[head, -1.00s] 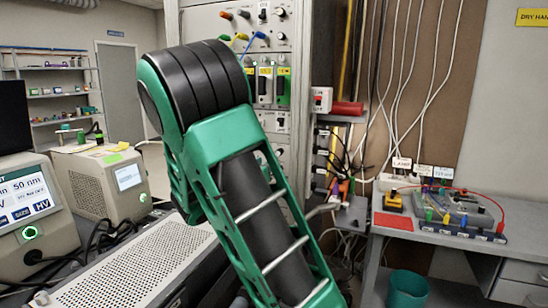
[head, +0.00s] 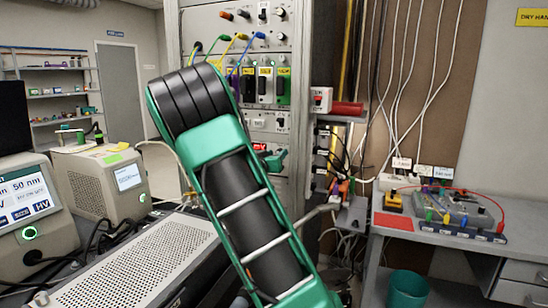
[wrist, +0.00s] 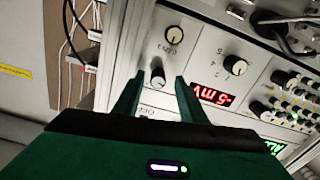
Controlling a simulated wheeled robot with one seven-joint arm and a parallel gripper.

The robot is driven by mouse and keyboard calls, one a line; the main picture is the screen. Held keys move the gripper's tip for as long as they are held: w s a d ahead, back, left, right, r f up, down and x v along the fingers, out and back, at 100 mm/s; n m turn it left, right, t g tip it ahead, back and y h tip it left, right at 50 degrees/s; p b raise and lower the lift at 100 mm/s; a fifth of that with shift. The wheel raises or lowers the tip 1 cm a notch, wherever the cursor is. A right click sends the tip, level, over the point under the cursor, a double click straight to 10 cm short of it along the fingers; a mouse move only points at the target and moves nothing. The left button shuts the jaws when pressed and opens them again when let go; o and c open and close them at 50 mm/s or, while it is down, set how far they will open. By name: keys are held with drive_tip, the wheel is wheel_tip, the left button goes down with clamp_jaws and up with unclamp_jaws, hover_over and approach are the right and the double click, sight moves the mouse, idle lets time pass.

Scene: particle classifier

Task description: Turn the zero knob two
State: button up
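In the wrist view, a small round knob (wrist: 158,77) on the light grey instrument panel (wrist: 205,50) appears between the two fingertips of my gripper (wrist: 159,82). The fingers are open, with a gap on both sides of the knob; I cannot tell whether they reach its depth. A second similar knob (wrist: 174,35) is beyond it, with small lettering between the two. The lettering is too blurred to tell which is zero two. A red display (wrist: 213,97) reading about -5 mV is right of the fingers. In the head view, my gripper (head: 275,158) is at the rack's lower panel, partly hidden by my arm.
In the head view, coloured cables (head: 238,50) hang on the rack above my arm. A red-and-white switch box (head: 321,99) projects at the rack's right side.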

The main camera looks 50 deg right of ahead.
clamp_jaws()
drive_tip(key=shift+w+a+m, duration=0.15)
drive_tip(key=shift+m, duration=1.15)
unclamp_jaws()
drive_tip(key=shift+w, duration=0.1)
drive_tip(key=shift+s, duration=0.2)
drive_tip(key=v, duration=1)
drive_tip(key=shift+a, duration=0.35)
